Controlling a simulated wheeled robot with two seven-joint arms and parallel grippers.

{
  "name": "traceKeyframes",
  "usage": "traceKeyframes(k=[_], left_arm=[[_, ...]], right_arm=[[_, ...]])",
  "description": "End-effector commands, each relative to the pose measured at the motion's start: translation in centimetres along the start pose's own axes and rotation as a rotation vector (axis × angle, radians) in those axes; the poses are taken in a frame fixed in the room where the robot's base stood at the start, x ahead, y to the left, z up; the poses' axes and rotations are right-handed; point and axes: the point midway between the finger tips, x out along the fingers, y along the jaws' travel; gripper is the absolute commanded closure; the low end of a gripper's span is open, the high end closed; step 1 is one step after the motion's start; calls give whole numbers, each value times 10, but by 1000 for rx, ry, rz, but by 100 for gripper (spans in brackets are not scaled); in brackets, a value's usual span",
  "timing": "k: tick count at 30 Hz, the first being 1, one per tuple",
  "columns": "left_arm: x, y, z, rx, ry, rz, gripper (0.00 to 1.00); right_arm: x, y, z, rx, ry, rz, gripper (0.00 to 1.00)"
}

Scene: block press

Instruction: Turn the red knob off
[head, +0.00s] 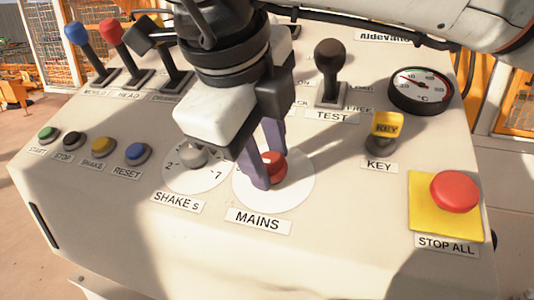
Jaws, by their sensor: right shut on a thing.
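The red knob (277,163) sits on a white round dial (297,190) above the MAINS label, on the sloping cream control panel. My right gripper (268,168) comes down from the top and is shut on the red knob, with one purple finger on its left side and the other behind it. The fingers hide part of the knob, and I cannot tell which way it is turned. My left gripper is not in view.
Left of the knob is a grey SHAKE s knob (194,156), close to my gripper. A black TEST lever (330,70), yellow KEY switch (386,130), gauge (421,89) and large red STOP ALL button (455,191) stand to the right. Several levers and small buttons fill the left.

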Motion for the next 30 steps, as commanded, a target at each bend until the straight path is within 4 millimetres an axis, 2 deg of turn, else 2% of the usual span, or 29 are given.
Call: traceKeyframes(k=[12, 13, 16, 26, 30], left_arm=[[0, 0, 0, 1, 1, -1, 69], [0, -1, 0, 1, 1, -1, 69], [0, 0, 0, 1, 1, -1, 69], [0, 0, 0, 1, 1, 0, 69], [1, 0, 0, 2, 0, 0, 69]], right_arm=[[0, 0, 0, -8, -3, -1, 90], [0, 0, 0, -8, -2, -1, 66], [0, 0, 0, -8, -2, -1, 49], [-2, 0, 0, -7, -2, -1, 49], [-18, 0, 1, -8, -5, -3, 49]])
